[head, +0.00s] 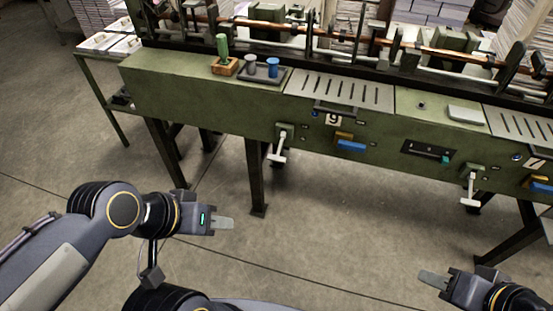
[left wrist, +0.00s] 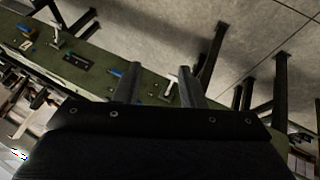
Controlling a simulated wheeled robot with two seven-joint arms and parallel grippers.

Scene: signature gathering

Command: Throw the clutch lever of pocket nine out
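The number 9 plate (head: 333,119) is on the front of the green machine. Left of it, a white-handled lever (head: 279,149) hangs down and slightly left from a green block. In the left wrist view this lever (left wrist: 171,88) shows partly between the fingertips, farther off. My left gripper (head: 222,222) is in front of the machine, lower and left of the lever, apart from it. Its two fingers (left wrist: 158,74) are spread with nothing between them. My right gripper (head: 432,279) is at the lower right, away from the machine; its finger gap cannot be made out.
A blue handle (head: 351,146) is below the 9 plate. A similar white lever (head: 470,186) hangs farther right, near the number 7 plate (head: 535,161). Dark machine legs (head: 257,180) stand below. The floor (head: 330,240) between me and the machine is clear.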

